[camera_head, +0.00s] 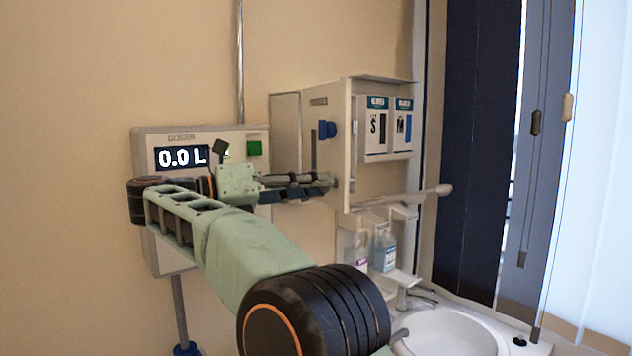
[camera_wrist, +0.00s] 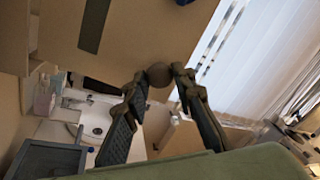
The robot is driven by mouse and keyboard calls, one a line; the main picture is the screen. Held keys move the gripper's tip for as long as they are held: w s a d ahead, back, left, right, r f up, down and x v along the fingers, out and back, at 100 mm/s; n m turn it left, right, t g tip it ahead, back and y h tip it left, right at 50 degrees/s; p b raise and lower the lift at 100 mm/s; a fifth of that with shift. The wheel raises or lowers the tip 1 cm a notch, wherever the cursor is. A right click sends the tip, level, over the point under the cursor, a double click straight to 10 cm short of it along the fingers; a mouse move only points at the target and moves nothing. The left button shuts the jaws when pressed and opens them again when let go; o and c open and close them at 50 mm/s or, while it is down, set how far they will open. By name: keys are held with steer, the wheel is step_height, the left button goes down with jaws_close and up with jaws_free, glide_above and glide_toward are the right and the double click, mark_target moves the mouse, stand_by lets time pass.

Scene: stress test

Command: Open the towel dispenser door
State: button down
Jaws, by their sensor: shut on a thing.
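The towel dispenser (camera_head: 357,178) is a beige wall cabinet in the middle of the head view. Its door (camera_head: 321,112) has a dark vertical slot and a blue fitting, and it also shows in the wrist view (camera_wrist: 140,42). My gripper (camera_head: 330,183) is at the lower part of the door, reaching in from the left. In the wrist view its fingers close on a round dark knob (camera_wrist: 158,75) at the door's edge. The fingers hide the knob in the head view.
Glove boxes (camera_head: 388,127) hang on the dispenser's right side. Below are soap bottles (camera_head: 384,250) and a white sink (camera_head: 447,335) with a tap. A wall unit (camera_head: 145,142) reading "0.0 L" is behind my arm. Dark and white blinds (camera_head: 480,140) stand at the right.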

steer(key=shift+r, duration=0.2)
steer(key=c, duration=1.6)
jaws_free()
steer(key=shift+a+f, duration=0.1)
steer(key=v, duration=1.2)
